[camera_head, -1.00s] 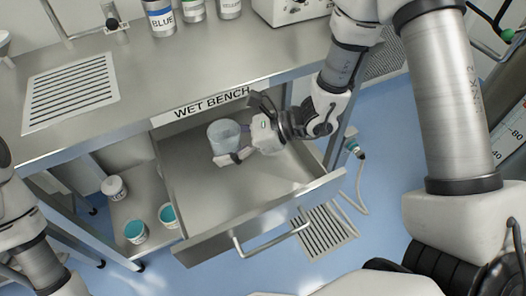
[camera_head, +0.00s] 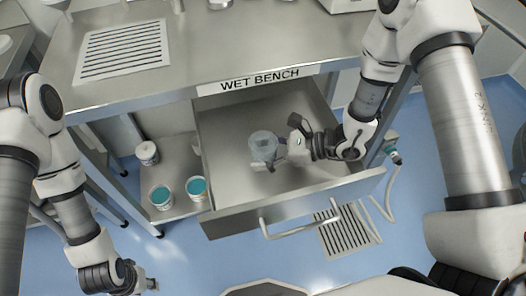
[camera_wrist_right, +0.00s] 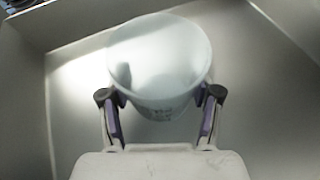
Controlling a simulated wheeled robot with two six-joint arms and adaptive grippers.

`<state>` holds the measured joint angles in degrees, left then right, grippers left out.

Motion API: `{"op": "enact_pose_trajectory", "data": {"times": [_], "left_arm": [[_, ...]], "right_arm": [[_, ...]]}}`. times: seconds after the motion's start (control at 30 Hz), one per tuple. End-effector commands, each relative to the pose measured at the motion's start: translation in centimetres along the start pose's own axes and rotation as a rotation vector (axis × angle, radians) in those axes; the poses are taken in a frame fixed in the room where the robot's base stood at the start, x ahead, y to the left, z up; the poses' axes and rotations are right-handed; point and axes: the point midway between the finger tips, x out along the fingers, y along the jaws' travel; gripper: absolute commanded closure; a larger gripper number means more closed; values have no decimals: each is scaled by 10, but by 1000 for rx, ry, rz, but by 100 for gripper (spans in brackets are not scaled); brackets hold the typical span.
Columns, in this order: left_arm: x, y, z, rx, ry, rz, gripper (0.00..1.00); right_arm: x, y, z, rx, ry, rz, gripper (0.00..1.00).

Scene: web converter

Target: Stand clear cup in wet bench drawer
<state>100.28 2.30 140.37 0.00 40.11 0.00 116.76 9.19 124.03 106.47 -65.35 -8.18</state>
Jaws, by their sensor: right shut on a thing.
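The clear cup (camera_head: 263,146) is upright inside the open wet bench drawer (camera_head: 222,155), away from its walls. My right gripper (camera_head: 281,158) reaches in from the right and is shut on the cup. In the right wrist view, the clear cup (camera_wrist_right: 160,50) sits between the two fingers of the right gripper (camera_wrist_right: 160,96), one on each side. Whether its base touches the drawer floor is hard to tell. My left gripper (camera_head: 148,284) is low at the left, outside the drawer, and its finger opening cannot be made out.
The drawer's front panel (camera_head: 235,219) and handle (camera_head: 300,229) stand out over the blue floor. Several tubs, including a teal-filled tub (camera_head: 196,188), stand on the lower shelf at left. A vent grille (camera_head: 125,48) lies in the bench top. The drawer floor around the cup is bare.

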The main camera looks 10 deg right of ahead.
Motion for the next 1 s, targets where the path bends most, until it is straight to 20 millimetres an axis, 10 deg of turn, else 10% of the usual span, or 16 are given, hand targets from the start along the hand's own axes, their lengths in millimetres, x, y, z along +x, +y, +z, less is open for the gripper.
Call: {"op": "enact_pose_trajectory", "data": {"times": [0.07, 0.1, 0.13, 0.57, 1.0], "left_arm": [[5, 0, 0, 0, 0, 0, 63], [3, 0, 0, 0, 0, 0, 63], [2, 0, 0, 0, 0, 0, 63], [-3, 0, 0, 0, 0, 0, 63], [-11, 0, 0, 0, 0, 0, 63]], "right_arm": [[2, 0, -4, 0, 0, 0, 76], [1, 0, -2, 0, 0, 0, 23], [1, 0, -2, 0, 0, 0, 12], [-3, 0, 3, 1, 0, -2, 12], [-90, -1, 4, 2, -5, -7, 12]]}}
